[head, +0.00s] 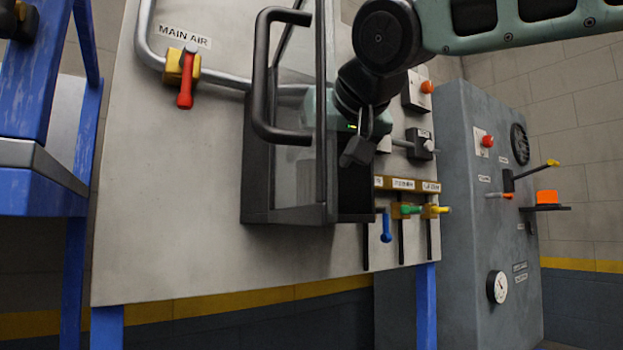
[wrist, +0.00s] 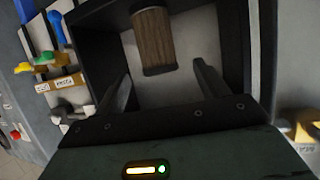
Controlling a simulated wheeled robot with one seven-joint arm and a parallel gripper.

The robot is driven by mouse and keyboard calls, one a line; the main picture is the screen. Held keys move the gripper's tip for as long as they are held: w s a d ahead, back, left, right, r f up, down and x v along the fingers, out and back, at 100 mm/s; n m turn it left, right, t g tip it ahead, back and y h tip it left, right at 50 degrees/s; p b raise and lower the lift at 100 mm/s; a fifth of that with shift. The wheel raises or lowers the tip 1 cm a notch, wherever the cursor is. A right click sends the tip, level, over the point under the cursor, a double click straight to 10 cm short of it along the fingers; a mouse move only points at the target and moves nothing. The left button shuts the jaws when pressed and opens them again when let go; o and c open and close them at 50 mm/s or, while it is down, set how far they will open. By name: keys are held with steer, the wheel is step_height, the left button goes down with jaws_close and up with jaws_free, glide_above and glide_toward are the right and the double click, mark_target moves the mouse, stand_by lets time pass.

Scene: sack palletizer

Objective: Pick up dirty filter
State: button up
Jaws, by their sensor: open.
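The dirty filter (wrist: 153,40) is a brown, ribbed cylinder with dark end caps. It sits inside a dark open-fronted box (wrist: 95,58) in the wrist view. My gripper (wrist: 162,70) is open, with one finger on each side of the lower part of the picture. The filter lies beyond the fingertips, between their lines, and nothing is held. In the head view my gripper (head: 358,150) is at the opening of the dark box (head: 285,214) on the grey panel. The filter is hidden in that view.
A clear door with a black handle (head: 262,75) stands left of my gripper. Blue (head: 386,228), green (head: 410,210) and yellow (head: 437,210) valve levers sit below right. A red main air lever (head: 186,92) is at upper left. A grey cabinet (head: 465,260) stands right.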

steer(key=p+x, duration=0.2)
steer(key=x, duration=0.1)
steer(key=p+x, duration=0.1)
steer(key=x, duration=0.1)
steer(key=shift+w+r, duration=0.25)
steer(key=shift+w+a+f, duration=0.1)
steer(key=shift+w+f, duration=0.05)
steer(key=shift+f, duration=0.05)
steer(key=c, duration=1.1)
